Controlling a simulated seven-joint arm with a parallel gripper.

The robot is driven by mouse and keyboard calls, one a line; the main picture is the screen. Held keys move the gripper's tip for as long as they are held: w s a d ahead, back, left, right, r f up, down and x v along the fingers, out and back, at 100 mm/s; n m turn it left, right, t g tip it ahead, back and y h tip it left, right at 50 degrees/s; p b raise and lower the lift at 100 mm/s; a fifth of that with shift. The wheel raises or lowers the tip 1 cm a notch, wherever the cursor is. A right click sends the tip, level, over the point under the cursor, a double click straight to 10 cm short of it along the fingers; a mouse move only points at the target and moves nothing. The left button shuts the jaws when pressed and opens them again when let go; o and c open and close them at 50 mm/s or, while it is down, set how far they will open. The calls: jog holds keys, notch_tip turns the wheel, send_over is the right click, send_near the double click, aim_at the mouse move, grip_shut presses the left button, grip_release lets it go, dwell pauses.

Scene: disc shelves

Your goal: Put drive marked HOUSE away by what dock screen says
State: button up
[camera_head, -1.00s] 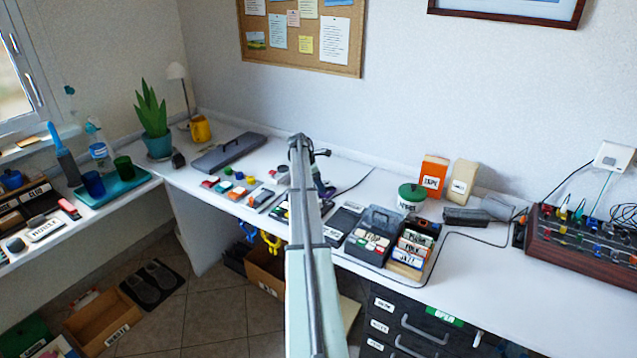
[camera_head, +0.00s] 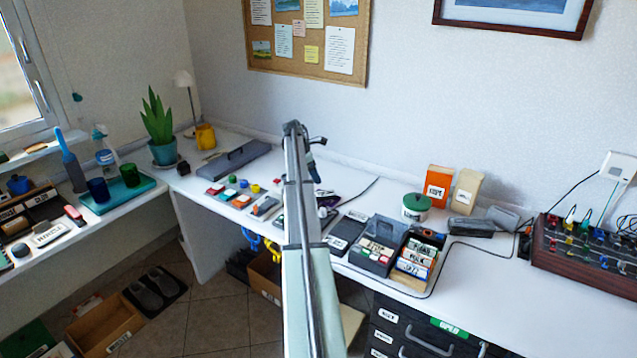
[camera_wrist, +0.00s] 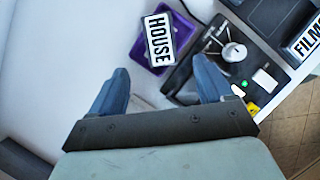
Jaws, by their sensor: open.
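In the head view, purple (camera_head: 327,200) shows just right of my arm, which hides part of the desk.
A dark slab (camera_head: 349,228) and open file boxes (camera_head: 380,238) stand right of my arm, near the front edge. Small colored items (camera_head: 240,201) lie to the left. The right-hand desk front (camera_head: 490,290) is clear.

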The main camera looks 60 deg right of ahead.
jog(key=shift+v, duration=1.25)
